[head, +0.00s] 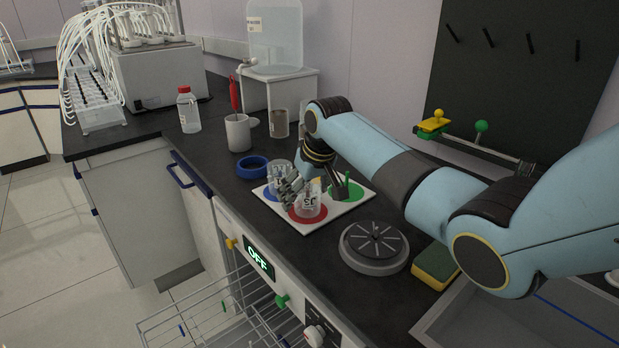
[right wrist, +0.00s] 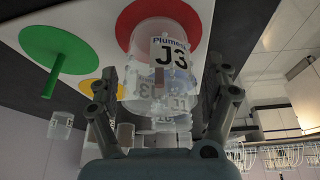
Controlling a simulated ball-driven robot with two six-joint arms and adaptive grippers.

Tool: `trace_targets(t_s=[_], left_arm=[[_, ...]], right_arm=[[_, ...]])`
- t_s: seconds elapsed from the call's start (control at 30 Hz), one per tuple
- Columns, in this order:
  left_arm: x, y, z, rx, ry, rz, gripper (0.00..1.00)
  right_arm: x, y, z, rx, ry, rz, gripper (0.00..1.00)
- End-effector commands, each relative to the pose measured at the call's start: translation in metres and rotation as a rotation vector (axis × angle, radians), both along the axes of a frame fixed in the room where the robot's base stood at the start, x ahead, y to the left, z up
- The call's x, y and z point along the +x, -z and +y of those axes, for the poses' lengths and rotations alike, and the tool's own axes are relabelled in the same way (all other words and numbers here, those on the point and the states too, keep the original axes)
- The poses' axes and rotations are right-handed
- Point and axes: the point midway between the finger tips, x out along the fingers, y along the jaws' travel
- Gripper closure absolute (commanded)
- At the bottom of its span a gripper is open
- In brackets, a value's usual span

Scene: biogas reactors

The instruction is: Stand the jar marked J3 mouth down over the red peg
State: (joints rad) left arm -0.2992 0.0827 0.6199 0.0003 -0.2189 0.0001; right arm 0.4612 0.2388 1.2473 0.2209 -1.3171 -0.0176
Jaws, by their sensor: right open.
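The clear jar J3 (head: 308,208) stands on the red disc (head: 293,217) of a white board (head: 312,231). Its label reads upside down in the head view, so its mouth faces down. In the right wrist view jar J3 (right wrist: 168,58) sits against the red disc (right wrist: 128,22). The red peg cannot be made out clearly; the jar covers its place. My right gripper (head: 312,188) is open, with its fingers on both sides of the jar; in the right wrist view the gripper (right wrist: 165,88) shows gaps beside the jar. My left gripper is out of view.
Another clear jar (head: 277,172) stands on the blue disc behind J3. A green peg (head: 346,180) rises from the green disc. A blue ring (head: 252,167), a white cup (head: 238,133) and a grey round stand (head: 374,247) are nearby. The counter's front edge is close.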

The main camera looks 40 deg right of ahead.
Motion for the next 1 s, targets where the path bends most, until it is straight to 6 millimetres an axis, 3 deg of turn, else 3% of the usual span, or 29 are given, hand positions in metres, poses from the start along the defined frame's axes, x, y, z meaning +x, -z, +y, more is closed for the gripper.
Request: trace_targets(t_s=[0.3, 0.5, 1.0], left_arm=[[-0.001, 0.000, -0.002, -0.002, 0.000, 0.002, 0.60], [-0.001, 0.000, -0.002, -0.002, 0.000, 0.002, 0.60], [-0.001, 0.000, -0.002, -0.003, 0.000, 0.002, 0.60]], right_arm=[[-0.025, -0.064, 0.001, -0.003, 0.000, -0.005, 0.17], [-0.038, -0.092, 0.002, -0.001, 0.000, -0.002, 0.17], [-0.042, -0.101, 0.003, 0.000, 0.000, 0.000, 0.17]])
